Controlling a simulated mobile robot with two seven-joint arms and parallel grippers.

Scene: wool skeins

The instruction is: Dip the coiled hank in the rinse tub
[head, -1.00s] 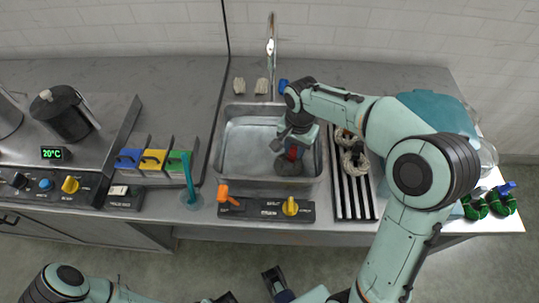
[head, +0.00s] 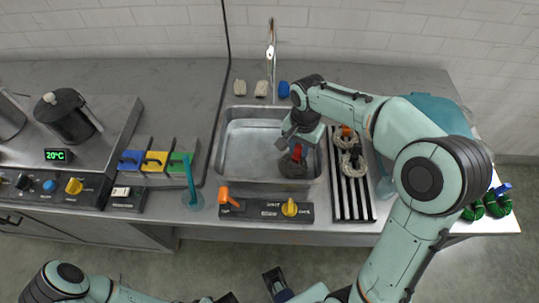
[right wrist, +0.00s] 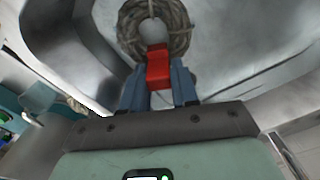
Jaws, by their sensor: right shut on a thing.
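The coiled hank (head: 293,168), a grey-brown ring with a red tie (right wrist: 158,68), hangs inside the right part of the steel rinse tub (head: 218,150). It also shows in the right wrist view (right wrist: 128,28), with steel walls around it. My right gripper (head: 299,143) is shut on the hank's red tie, the blue fingers on either side of it. I cannot tell whether the hank touches the tub's floor or any water. My left gripper (head: 274,283) is low at the bottom edge, away from the counter, partly cut off; its opening is unclear.
A slatted rack (head: 354,200) right of the tub holds pale coiled hanks (head: 350,160). The faucet (head: 271,50) stands behind the tub. A control panel (head: 265,211) is in front. Green hanks (head: 485,208) lie far right. Blue, yellow and green bins (head: 156,161) stand left.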

